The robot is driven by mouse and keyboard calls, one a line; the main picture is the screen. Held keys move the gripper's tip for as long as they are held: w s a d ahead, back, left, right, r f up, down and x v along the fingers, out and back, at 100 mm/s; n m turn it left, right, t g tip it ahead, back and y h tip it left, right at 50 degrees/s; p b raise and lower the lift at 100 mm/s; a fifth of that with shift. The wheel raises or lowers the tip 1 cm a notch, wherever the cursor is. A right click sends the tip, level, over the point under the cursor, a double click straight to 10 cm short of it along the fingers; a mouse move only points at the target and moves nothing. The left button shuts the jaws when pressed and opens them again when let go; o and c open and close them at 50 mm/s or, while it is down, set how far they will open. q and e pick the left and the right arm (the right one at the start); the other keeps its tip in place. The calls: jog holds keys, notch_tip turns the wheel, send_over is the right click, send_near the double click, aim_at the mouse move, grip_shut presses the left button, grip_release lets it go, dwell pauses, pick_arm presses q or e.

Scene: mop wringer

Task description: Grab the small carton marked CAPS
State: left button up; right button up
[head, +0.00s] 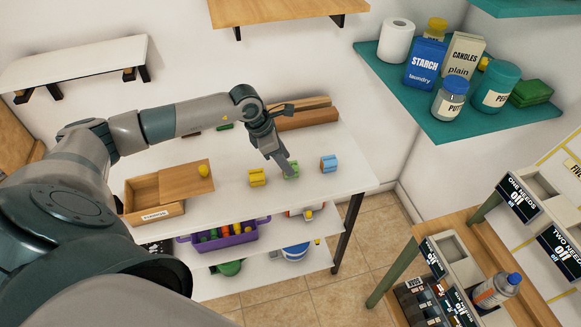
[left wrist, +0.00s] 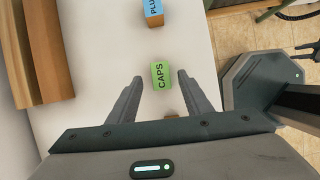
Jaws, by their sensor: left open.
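The small green carton marked CAPS (left wrist: 160,75) lies on the white table, seen in the left wrist view just beyond and between the fingertips. In the head view the green carton (head: 291,172) shows partly behind my left gripper (head: 287,168). My left gripper also shows in the left wrist view (left wrist: 160,84); its two fingers are apart with nothing held between them. The fingers reach toward the carton from above, and I cannot tell the exact height gap.
A blue carton (head: 328,163) stands right of the green one and a yellow carton (head: 257,177) left of it. A wooden box with a sliding lid (head: 186,182) is farther left. A purple crate (head: 225,238) sits on the lower shelf.

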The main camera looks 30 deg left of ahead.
pick_arm(q)
jog(key=x, duration=0.1)
jog(key=p+x, duration=0.1)
jog(key=x, duration=0.1)
jog(key=shift+d+r, duration=0.15)
jog(key=shift+d, duration=0.05)
jog(key=shift+w+f, duration=0.1)
jog(key=shift+f, duration=0.25)
jog(key=shift+c, duration=0.3)
jog(key=c, duration=1.1)
